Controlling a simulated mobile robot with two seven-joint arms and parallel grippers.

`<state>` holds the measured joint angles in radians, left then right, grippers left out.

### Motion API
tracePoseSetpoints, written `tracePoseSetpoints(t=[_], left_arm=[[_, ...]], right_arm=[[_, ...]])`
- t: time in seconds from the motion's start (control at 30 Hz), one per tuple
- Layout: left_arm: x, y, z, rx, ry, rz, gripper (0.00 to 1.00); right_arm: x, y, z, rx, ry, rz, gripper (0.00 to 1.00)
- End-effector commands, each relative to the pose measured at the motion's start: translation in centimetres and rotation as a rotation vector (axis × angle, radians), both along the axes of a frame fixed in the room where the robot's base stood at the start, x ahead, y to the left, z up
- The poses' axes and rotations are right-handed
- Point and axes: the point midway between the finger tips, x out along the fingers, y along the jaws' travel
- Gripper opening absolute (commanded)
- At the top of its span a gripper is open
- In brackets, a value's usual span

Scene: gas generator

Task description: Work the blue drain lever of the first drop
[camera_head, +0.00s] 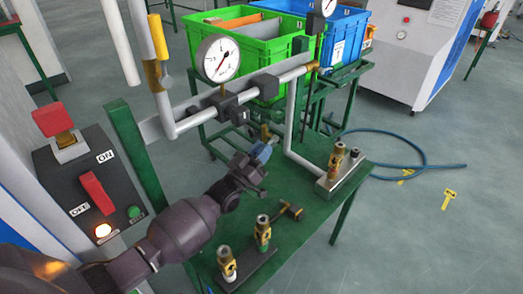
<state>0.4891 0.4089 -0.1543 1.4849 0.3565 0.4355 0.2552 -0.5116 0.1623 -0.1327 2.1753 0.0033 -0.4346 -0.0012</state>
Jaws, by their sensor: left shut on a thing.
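My left arm comes in from the lower left, and its dark gripper (255,163) is at the pipework above the green bench. The gripper is shut on a blue lever (262,152), which shows at its fingertips. The gripper hides part of the lever. The lever sits below the grey horizontal pipe (235,104), near a brass fitting (265,132). My right gripper is not in view.
A pressure gauge (218,58) stands above the pipe. Brass fittings (263,232) stand on the green bench (310,222). A switch panel (93,188) is at the left. Green (245,50) and blue (345,35) crates stand behind. A blue hose (420,165) lies on the floor.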

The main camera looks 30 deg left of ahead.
Motion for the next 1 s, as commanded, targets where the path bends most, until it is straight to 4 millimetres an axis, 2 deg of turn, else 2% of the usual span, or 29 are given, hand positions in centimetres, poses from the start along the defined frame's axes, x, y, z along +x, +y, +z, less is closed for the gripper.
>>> tracePoseSetpoints(t=[0.23, 0.33, 0.63, 0.93, 0.97, 1.0], left_arm=[[0.0, -0.1, -1.6, -0.031, -0.068, -0.001, 0.00], [0.0, -0.1, -2.1, -0.052, -0.123, 0.000, 0.00], [0.1, -0.1, -1.9, -0.084, -0.229, 0.001, 0.00], [0.2, 0.0, -1.6, -0.084, -0.234, 0.000, 0.00], [0.2, 0.0, -1.6, -0.084, -0.234, 0.000, 0.23], [0.2, 0.0, -1.6, -0.084, -0.234, 0.000, 0.29]], right_arm=[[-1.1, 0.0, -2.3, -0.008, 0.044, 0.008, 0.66], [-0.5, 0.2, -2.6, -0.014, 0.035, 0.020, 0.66], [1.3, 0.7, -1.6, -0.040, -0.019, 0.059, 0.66], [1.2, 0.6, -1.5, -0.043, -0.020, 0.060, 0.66], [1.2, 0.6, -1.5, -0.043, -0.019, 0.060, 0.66], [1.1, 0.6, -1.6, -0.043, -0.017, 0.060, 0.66]])
